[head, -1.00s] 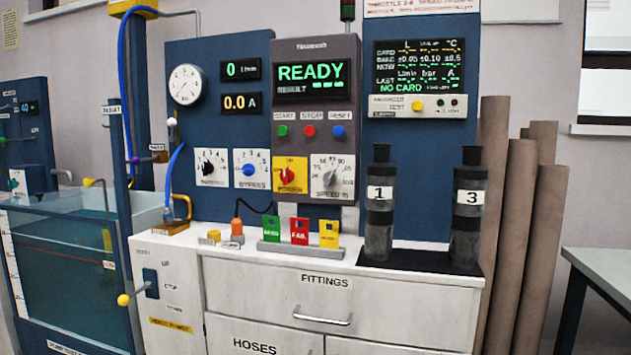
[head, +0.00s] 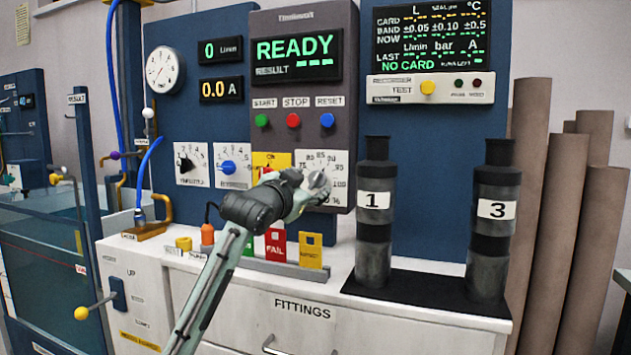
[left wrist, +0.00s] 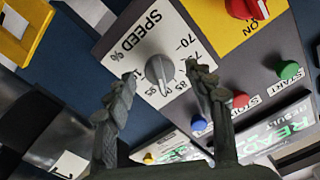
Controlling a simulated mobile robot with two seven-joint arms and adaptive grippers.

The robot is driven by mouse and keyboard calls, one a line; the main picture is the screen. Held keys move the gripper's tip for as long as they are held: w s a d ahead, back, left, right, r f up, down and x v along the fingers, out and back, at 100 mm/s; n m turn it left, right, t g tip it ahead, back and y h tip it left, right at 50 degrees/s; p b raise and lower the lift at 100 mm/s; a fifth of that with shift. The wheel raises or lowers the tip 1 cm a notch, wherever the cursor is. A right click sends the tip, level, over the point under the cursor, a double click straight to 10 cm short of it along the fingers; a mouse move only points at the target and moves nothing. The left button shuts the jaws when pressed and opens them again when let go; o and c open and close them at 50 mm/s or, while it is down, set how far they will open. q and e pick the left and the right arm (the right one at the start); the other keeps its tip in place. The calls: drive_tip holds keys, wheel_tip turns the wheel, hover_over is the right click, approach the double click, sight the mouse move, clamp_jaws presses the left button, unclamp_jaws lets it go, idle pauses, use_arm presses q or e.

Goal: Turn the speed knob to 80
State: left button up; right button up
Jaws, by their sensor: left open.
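The grey speed knob (left wrist: 158,70) sits at the centre of its white SPEED % dial (left wrist: 125,42) in the left wrist view. Its pointer seems to lie near the 85 to 90 marks, but the exact value is hard to read. My left gripper (left wrist: 160,82) is open, with one finger on each side of the knob in that view; contact cannot be told. In the head view my left gripper (head: 310,191) is in front of the white dial (head: 331,164) and partly hides knob and scale. My right gripper is not in view.
The red power knob (left wrist: 243,8) on its yellow plate is beside the speed dial. Green, red and blue buttons (head: 294,120) are above it. Black cylinders 1 (head: 374,225) and 3 (head: 493,230) stand to the right. Coloured cards (head: 276,246) stand below.

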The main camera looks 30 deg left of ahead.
sight(313, 182)
use_arm(q)
drive_tip(key=x, duration=0.3)
drive_tip(key=shift+w, duration=0.25)
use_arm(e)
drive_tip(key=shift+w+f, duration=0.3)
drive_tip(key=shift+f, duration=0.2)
use_arm(q)
drive_tip(key=shift+c, duration=0.3)
drive_tip(key=c, duration=1.1)
drive_tip(key=shift+o, duration=0.2)
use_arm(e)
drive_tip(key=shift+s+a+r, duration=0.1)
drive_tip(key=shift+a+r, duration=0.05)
